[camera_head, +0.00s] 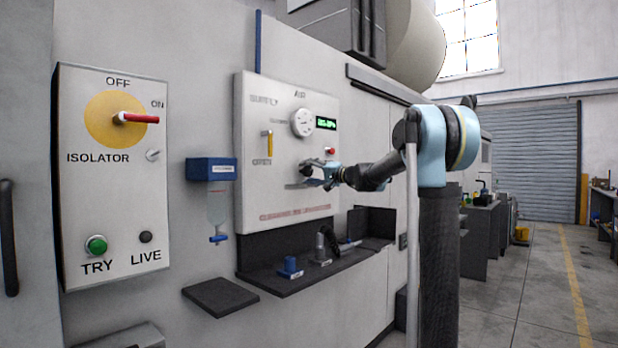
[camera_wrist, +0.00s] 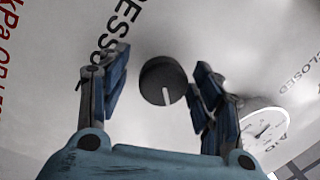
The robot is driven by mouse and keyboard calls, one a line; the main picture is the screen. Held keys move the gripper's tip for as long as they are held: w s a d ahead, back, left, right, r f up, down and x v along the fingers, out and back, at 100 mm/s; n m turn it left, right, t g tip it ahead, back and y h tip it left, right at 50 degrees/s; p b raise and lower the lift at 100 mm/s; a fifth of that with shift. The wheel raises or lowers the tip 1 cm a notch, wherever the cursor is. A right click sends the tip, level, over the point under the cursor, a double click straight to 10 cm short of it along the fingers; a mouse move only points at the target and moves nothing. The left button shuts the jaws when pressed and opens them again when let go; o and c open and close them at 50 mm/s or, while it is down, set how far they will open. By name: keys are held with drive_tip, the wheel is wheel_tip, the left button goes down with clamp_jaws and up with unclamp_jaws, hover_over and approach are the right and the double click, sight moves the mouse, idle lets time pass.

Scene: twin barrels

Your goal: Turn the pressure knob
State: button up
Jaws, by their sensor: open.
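The pressure knob (camera_wrist: 163,80) is a dark round knob with a white pointer line, on the pale air panel (camera_head: 265,185). In the wrist view it sits between the two open fingers of my gripper (camera_wrist: 160,88), with space showing on both sides. I cannot tell how deep the fingers reach around it. In the head view my gripper (camera_head: 312,173) is at the lower right part of the air panel and hides the knob. A round gauge (camera_head: 303,122) sits above it, beside a green-lit display (camera_head: 326,123). The gauge also shows in the wrist view (camera_wrist: 264,130).
A yellow supply handle (camera_head: 268,144) is left of my gripper, and a red button (camera_head: 330,151) is just above it. A dark shelf (camera_head: 310,277) with a blue fitting (camera_head: 290,267) juts out below. The isolator panel (camera_head: 110,180) is at left. Open floor lies at right.

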drive_tip(key=v, duration=1.1)
drive_tip(key=shift+s+d, duration=0.2)
drive_tip(key=shift+d, duration=0.15)
drive_tip(key=shift+f, duration=0.1)
drive_tip(key=s+d+m+t+h, duration=0.1)
drive_tip(key=s+d+m+h, duration=0.2)
drive_tip(key=m, duration=2)
drive_tip(key=shift+m+y, duration=0.3)
drive_tip(key=shift+y, duration=0.4)
drive_tip(key=x, duration=1.1)
drive_tip(key=r+x, duration=0.1)
drive_tip(key=x, duration=0.4)
drive_tip(key=shift+s+a, duration=0.1)
drive_tip(key=shift+a, duration=0.25)
drive_tip(key=c, duration=1.1)
